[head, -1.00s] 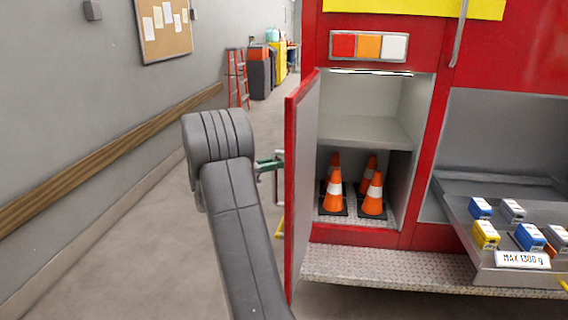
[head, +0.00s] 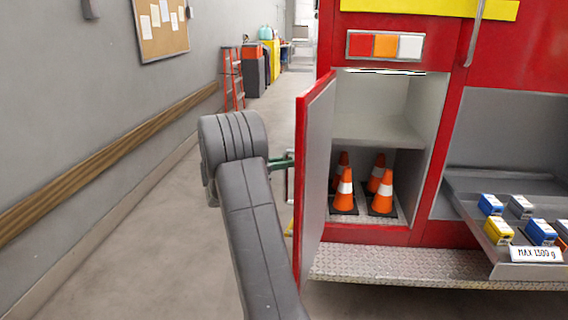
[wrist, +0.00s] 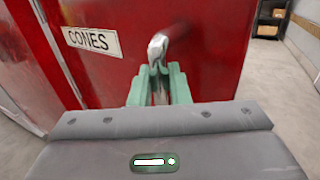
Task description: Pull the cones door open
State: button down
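The red cones door (head: 316,175) stands open at the left of its compartment, swung out toward me. Its grey inner face shows in the head view. In the wrist view its red outer face carries a "CONES" label (wrist: 91,40) and a metal handle (wrist: 158,44). My gripper (wrist: 160,82) has green fingers closed around the lower part of this handle. In the head view the arm reaches the door's outer side, and the fingertips are mostly hidden behind the door edge. Several orange cones (head: 344,191) stand on the compartment floor.
A tray (head: 480,225) with small blue, yellow and grey boxes sticks out at the right. A diamond-plate step (head: 420,263) runs below the compartment. A grey wall with a wooden rail (head: 110,145) is at the left, with clear floor (head: 150,260) between.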

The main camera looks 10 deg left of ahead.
jog(key=c, duration=1.5)
grip_release()
jog(key=shift+w+d+r, duration=0.1)
jog(key=shift+r, duration=0.15)
jog(key=shift+o, duration=0.5)
jog(key=shift+d+f, duration=0.1)
jog(key=shift+f, duration=0.1)
jog(key=b+v, duration=0.3)
jog(key=v, duration=1.1)
jog(key=shift+w+d, duration=0.1)
jog(key=p+x, duration=0.3)
jog(key=x, duration=1.1)
jog(key=shift+s, duration=0.2)
